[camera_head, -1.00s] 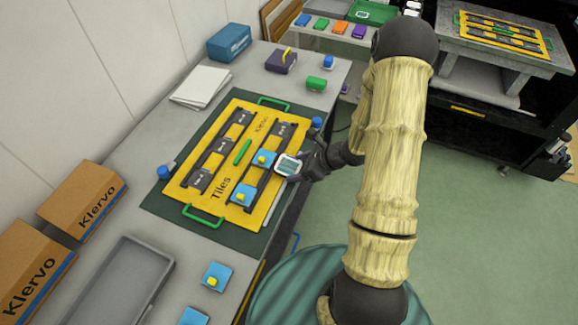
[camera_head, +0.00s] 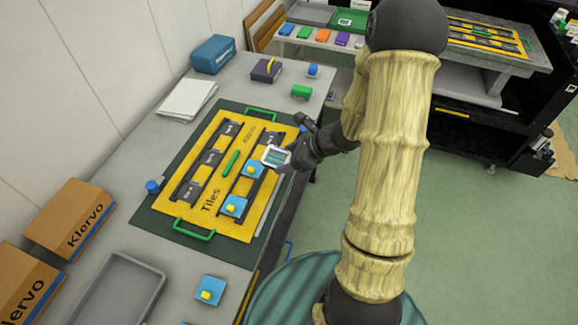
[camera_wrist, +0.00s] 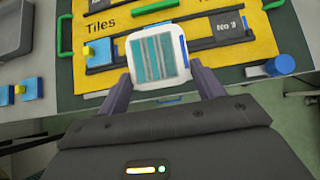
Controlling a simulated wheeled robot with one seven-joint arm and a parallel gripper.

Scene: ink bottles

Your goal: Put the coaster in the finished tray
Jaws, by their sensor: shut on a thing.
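The coaster (camera_head: 276,156), a white-rimmed square with a teal striped face, is held in my gripper (camera_head: 291,158) over the right side of the yellow Tiles board. In the wrist view the coaster (camera_wrist: 158,57) sits between the two dark fingers of my gripper (camera_wrist: 162,78), which are shut on it. It hides part of the board's dark slot strip. Trays in the head view are a green tray (camera_head: 352,20) with a white label at the back, a grey tray (camera_head: 312,14) beside it, and a grey tray (camera_head: 118,290) at the near left. I cannot read which is the finished tray.
The yellow board (camera_head: 211,199) has green handles and two blue tiles (camera_head: 235,205) with yellow knobs on its right strip. Another blue tile (camera_head: 209,290) lies in front. Cardboard boxes (camera_head: 75,220) stand at left. Green floor (camera_head: 480,240) is clear at right.

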